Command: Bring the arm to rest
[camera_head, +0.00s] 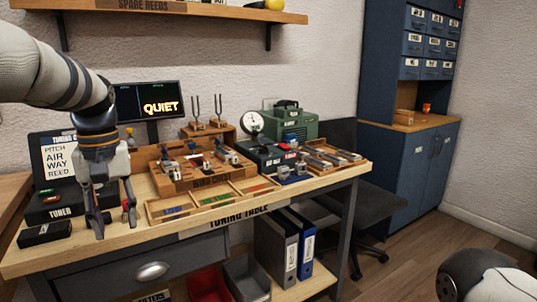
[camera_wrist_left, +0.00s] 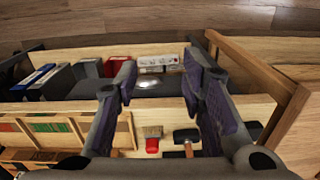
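My left gripper (camera_head: 115,229) hangs pointing down over the front left part of the tuning table (camera_head: 215,222), left of the compartment tray. Its two fingers are spread apart with nothing between them. In the wrist view the open fingers (camera_wrist_left: 160,80) frame the table's front edge and the shelf below. A brush with a red handle (camera_wrist_left: 152,145) and a dark-headed tool (camera_wrist_left: 187,136) lie on the table near the fingers in that view. A rounded white and black part of my own body (camera_head: 487,278) shows at the bottom right; my right gripper does not show.
A compartment tray (camera_head: 152,211) and a wooden block with metal parts (camera_head: 184,183) stand right of the gripper. The tuner (camera_head: 60,206) and a small black box (camera_head: 44,233) are to the left. A screen reading QUIET (camera_head: 160,107) is behind. Binders (camera_head: 276,250) stand on the lower shelf.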

